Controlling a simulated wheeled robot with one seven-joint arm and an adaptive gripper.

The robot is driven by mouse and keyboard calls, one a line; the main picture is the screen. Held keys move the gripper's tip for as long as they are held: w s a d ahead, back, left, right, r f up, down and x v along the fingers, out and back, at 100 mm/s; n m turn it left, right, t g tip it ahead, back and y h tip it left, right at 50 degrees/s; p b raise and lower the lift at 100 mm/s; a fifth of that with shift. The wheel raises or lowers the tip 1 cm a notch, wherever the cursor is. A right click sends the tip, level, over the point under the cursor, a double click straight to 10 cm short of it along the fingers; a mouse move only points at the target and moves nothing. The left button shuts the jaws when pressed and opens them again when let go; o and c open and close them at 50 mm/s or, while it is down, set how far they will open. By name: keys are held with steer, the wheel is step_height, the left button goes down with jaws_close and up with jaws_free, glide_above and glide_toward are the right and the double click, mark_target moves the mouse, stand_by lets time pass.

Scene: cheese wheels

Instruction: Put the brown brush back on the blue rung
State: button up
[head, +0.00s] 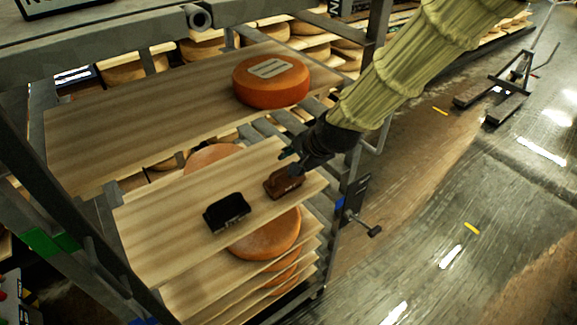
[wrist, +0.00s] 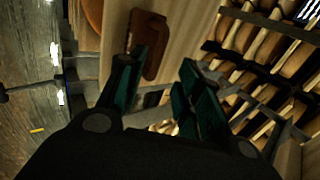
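The brown brush (head: 284,183) lies on a pulled-out wooden board near its right end; it also shows in the wrist view (wrist: 152,42). My gripper (head: 303,164) is just above and behind the brush. In the wrist view my gripper (wrist: 168,72) has its two fingers apart with nothing held between them. The brush is beyond the fingertips, nearer the left finger; contact cannot be told. A blue marker (head: 339,203) shows on the rack's right post near the board's level; another blue patch (head: 145,322) shows low at the left. Which rung each marks is unclear.
A black brush (head: 227,213) lies left of the brown one on the same board. An orange cheese wheel (head: 271,81) sits on the upper board (head: 130,130). More wheels fill lower boards. A green marker (head: 50,242) is on the left post.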

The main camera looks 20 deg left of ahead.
steer(key=shift+v, duration=2.05)
steer(key=s+d+f+n+g+h, duration=0.1)
steer(key=s+d+f, duration=0.4)
steer(key=d+f, duration=0.6)
steer(key=s+d+f+n+g+h, duration=0.15)
steer(key=s+d+f, duration=0.4)
steer(key=f, duration=0.95)
steer(key=s+d+f+n+g+h, duration=0.1)
steer(key=s+d+f+n, duration=0.1)
steer(key=s+d+f, duration=0.5)
steer(key=s+d+f+n+g+h, duration=0.1)
steer(key=s+d+f+n+h, duration=0.1)
steer(key=s+d+f, duration=0.5)
steer(key=s+d, duration=0.5)
steer(key=s, duration=0.2)
steer(key=shift+s+d, duration=0.1)
